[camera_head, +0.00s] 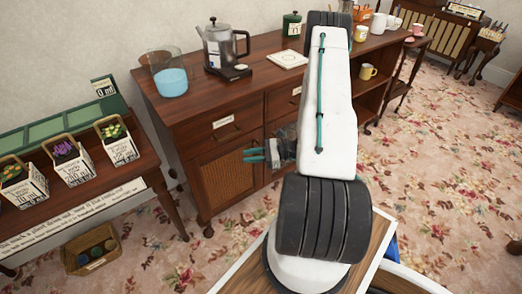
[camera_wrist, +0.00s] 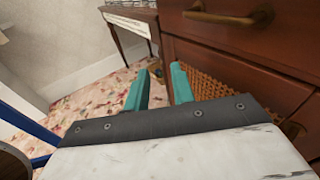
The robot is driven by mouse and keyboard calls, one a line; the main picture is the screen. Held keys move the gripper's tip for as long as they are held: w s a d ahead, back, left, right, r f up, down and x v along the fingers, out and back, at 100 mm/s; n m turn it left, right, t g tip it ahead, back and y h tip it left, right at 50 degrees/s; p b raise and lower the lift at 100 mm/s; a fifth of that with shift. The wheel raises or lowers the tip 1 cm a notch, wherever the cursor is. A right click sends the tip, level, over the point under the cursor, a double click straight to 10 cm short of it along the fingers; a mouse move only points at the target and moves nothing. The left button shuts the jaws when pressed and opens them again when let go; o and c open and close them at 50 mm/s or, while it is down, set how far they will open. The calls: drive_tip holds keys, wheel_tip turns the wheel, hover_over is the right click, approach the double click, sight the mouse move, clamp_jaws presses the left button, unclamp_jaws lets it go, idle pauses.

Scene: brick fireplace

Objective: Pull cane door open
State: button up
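The cane door (camera_head: 228,178) is the lower left front of the wooden sideboard, with a woven cane panel in a brown frame. It looks closed in the head view. In the wrist view the cane panel (camera_wrist: 205,84) lies right of my fingers, partly hidden by the right finger and the gripper body. My gripper (camera_head: 254,155) is in front of the sideboard near the door's upper right part. Its two teal fingers stand apart with a gap between them, also in the wrist view (camera_wrist: 159,88). I cannot tell whether a finger touches the door. I see no door knob clearly.
A drawer (camera_head: 222,122) with a label and brass handle (camera_wrist: 230,16) sits above the door. A jug of blue liquid (camera_head: 171,80) and a kettle (camera_head: 220,48) stand on top. A plant table (camera_head: 85,190) is at left, with a small crate (camera_head: 92,250) below. Floral carpet lies in front.

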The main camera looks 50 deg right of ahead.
drive_tip(key=d+f+m+t+h, duration=0.5)
drive_tip(key=d+f+m+h, duration=0.3)
drive_tip(key=f, duration=0.4)
drive_tip(key=w+d+h, duration=0.1)
drive_tip(key=w+d, duration=0.1)
drive_tip(key=w+d+m+h, duration=0.1)
drive_tip(key=w+d, duration=0.1)
drive_tip(key=w, duration=0.1)
drive_tip(key=w+d+h, duration=0.2)
drive_tip(key=shift+w+d+f+m+t, duration=0.2)
drive_tip(key=shift+f+m+t, duration=0.05)
drive_tip(key=shift+m+t, duration=0.15)
clamp_jaws()
